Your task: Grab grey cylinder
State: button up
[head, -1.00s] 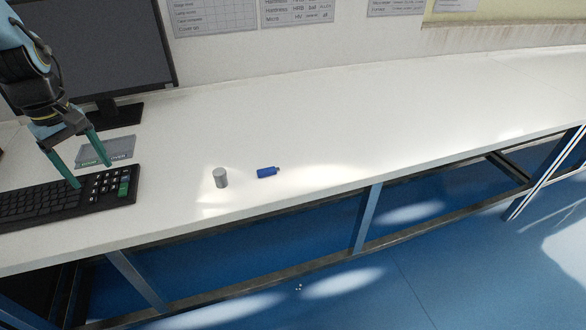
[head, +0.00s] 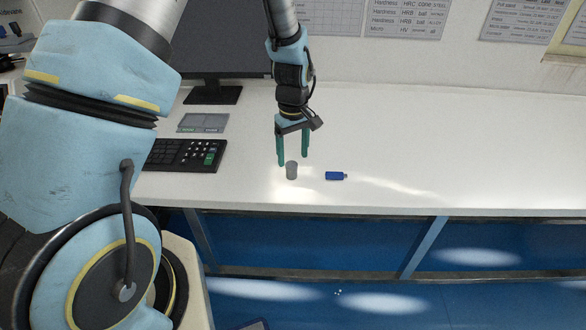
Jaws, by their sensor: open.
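The grey cylinder (head: 291,171) stands upright on the white table (head: 430,140), near its front edge. My gripper (head: 294,160) points down with its two green fingers spread apart. In the head view the fingers show just above and behind the cylinder, with the left fingertip close to the cylinder's upper left edge. Nothing is held between the fingers. I cannot tell from this one view whether a finger touches the cylinder.
A small blue bottle-like object (head: 335,176) lies right of the cylinder. A black keyboard (head: 180,155), a grey plate (head: 203,123) and a monitor (head: 222,50) are on the left. The table's right side is clear.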

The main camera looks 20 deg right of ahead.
aim_at(292, 164)
jog(key=f, duration=0.1)
jog(key=f+p, duration=0.1)
jog(key=f, duration=0.1)
jog(key=shift+s+a+f+p, duration=0.1)
jog(key=shift+a+f+p, duration=0.05)
jog(key=shift+a+p, duration=0.2)
jog(key=shift+d+f, duration=0.1)
jog(key=shift+f, duration=0.55)
jog(key=shift+c, duration=0.2)
grip_shut()
